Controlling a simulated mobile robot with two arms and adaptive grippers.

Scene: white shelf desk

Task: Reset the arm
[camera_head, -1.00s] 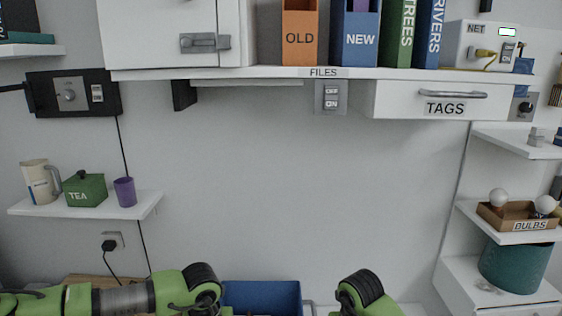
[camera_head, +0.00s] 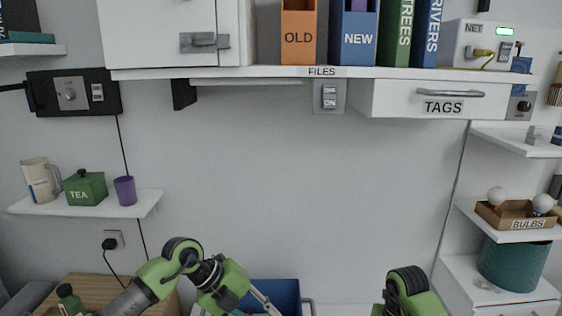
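My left arm (camera_head: 183,252) comes in at the lower left, in front of the wall. It bends at a black-capped green joint and then slopes down to the right. Thin silvery parts at its end, probably of my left gripper (camera_head: 265,302), show in front of the blue bin (camera_head: 285,292). They are too small and cut off to tell whether the fingers are open, or whether they hold anything. My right arm (camera_head: 408,288) shows only as a green, black-capped joint at the bottom edge. Its gripper is out of the picture.
A shelf (camera_head: 230,73) with binders and a TAGS drawer (camera_head: 420,98) spans the top. A small left shelf (camera_head: 130,205) holds a pitcher, a TEA box and a purple cup. Right shelves hold a BULBS box (camera_head: 515,215) and teal bin (camera_head: 512,268). The middle wall is clear.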

